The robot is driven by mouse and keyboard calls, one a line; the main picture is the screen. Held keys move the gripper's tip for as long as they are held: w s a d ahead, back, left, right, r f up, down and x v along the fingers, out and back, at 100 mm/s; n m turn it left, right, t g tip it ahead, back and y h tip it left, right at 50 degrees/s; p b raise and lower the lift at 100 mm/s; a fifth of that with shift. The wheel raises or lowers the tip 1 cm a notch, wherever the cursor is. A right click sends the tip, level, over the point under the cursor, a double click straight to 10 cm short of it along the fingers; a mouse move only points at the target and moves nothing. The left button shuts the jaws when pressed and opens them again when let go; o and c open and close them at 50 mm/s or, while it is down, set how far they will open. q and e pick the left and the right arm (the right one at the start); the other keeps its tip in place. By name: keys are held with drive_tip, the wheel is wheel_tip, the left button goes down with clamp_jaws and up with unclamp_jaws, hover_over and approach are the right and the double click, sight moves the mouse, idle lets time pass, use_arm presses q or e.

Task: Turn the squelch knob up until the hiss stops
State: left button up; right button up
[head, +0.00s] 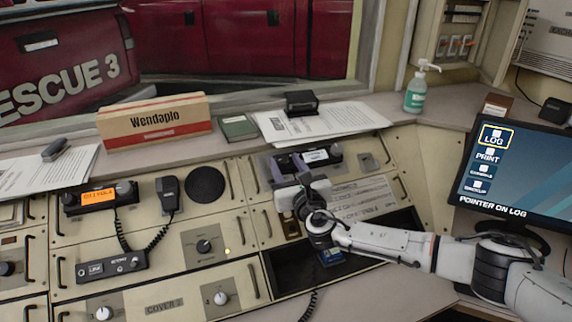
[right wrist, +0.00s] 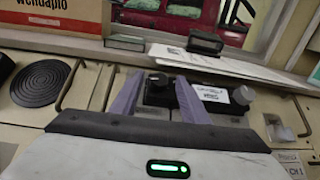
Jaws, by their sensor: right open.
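The console carries several knobs, and I cannot read which is marked squelch. A dark radio (right wrist: 180,95) with a white label sits on the right part of the console; it also shows in the head view (head: 318,157). Its left knob (right wrist: 159,80) is dark and lies between my right gripper's fingers as seen in the right wrist view. Its right knob (right wrist: 243,95) is grey and outside the fingers. My right gripper (head: 291,163) is open, its purple fingers (right wrist: 160,97) pointing at the radio; contact with the knob cannot be told. My left gripper is not in view.
Another radio (head: 97,196) with an orange display and a corded microphone (head: 168,192) are on the left. A round speaker (head: 205,184) lies left of my gripper. Papers (head: 340,118) and a sanitizer bottle (head: 415,92) stand behind; a monitor (head: 515,170) is at right.

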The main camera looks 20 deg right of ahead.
clamp_jaws()
drive_tip(key=shift+a, duration=0.1)
drive_tip(key=shift+a+f+m+g+h, duration=0.1)
drive_tip(key=shift+a+m+g+h, duration=0.05)
drive_tip(key=shift+m+h, duration=0.65)
drive_tip(key=shift+a+m+g+h, duration=0.15)
drive_tip(key=shift+m+h, duration=0.55)
drive_tip(key=shift+m, duration=0.2)
drive_tip(key=m+h, duration=0.1)
drive_tip(key=m+g+h, duration=0.1)
drive_tip(key=m, duration=0.1)
drive_tip(key=shift+w+a+h, duration=0.1)
drive_tip(key=shift+a+h, duration=0.2)
drive_tip(key=shift+h, duration=0.1)
drive_tip(key=m+g+h, duration=0.1)
drive_tip(key=m, duration=0.1)
drive_tip(key=m+g+h+b, duration=0.1)
drive_tip(key=m, duration=0.1)
drive_tip(key=shift+w+a+h, duration=0.15)
drive_tip(key=shift+a+h, duration=0.05)
drive_tip(key=shift+h, duration=0.2)
drive_tip(key=shift+r+m+g+h+b, duration=0.2)
drive_tip(key=shift+m+g+h+b, duration=0.5)
drive_tip(key=shift+m+g, duration=0.4)
drive_tip(key=shift+w+r, duration=0.1)
